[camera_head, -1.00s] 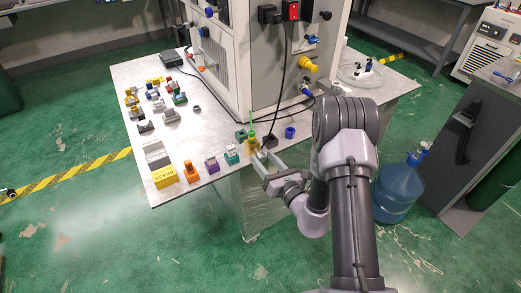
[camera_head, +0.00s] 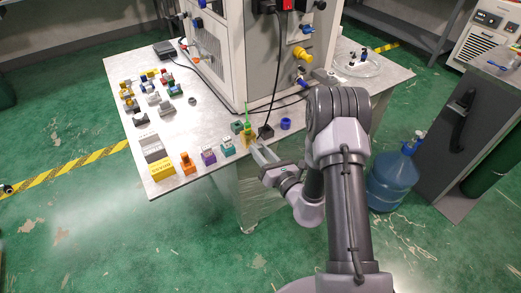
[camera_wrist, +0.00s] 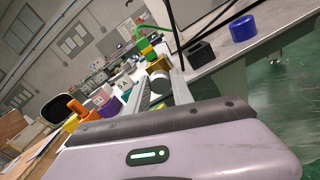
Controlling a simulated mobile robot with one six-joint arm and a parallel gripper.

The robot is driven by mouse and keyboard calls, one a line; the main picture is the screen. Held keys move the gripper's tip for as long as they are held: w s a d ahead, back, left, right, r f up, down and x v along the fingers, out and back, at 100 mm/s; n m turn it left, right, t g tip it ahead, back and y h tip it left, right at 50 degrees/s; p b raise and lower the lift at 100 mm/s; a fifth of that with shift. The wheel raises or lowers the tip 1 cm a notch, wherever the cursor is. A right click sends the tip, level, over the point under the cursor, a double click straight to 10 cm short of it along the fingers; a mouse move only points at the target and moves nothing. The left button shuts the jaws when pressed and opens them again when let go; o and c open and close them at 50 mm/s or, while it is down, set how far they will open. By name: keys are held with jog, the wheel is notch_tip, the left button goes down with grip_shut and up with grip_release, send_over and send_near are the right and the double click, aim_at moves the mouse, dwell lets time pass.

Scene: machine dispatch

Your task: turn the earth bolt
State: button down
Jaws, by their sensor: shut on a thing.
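The earth bolt stands near the front edge of the metal table, a yellow-and-green piece (camera_head: 247,134) with a thin green upright lead. In the wrist view it shows as a green and yellow block (camera_wrist: 146,48) with a brass part and a pale round end (camera_wrist: 158,75) just below. My gripper (camera_head: 256,151) reaches over the front edge of the table from the right. In the wrist view its two fingers (camera_wrist: 159,82) lie either side of the pale round end and are shut on it. The exact contact is small and partly hidden.
A black block (camera_head: 266,131) and a blue ring (camera_head: 286,124) stand close right of the bolt. Teal (camera_head: 228,148), purple (camera_head: 208,157) and orange (camera_head: 187,163) pieces stand to the left. The tall grey cabinet (camera_head: 225,65) rises behind, with a black cable hanging near the bolt.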

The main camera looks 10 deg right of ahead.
jog(key=m+p, duration=0.3)
jog(key=m, duration=0.1)
jog(key=shift+r, duration=0.2)
jog(key=m+p, duration=0.3)
jog(key=m, duration=0.2)
jog(key=shift+m, duration=0.3)
jog(key=m+p, duration=0.2)
jog(key=m, duration=0.3)
jog(key=shift+w+f, duration=0.1)
jog(key=shift+f, duration=0.05)
jog(key=m+p, duration=0.1)
jog(key=m, duration=0.4)
jog(key=shift+p, duration=0.35)
jog(key=shift+f+m+p, duration=0.1)
jog(key=shift+m+p, duration=0.6)
jog(key=shift+m, duration=9.1)
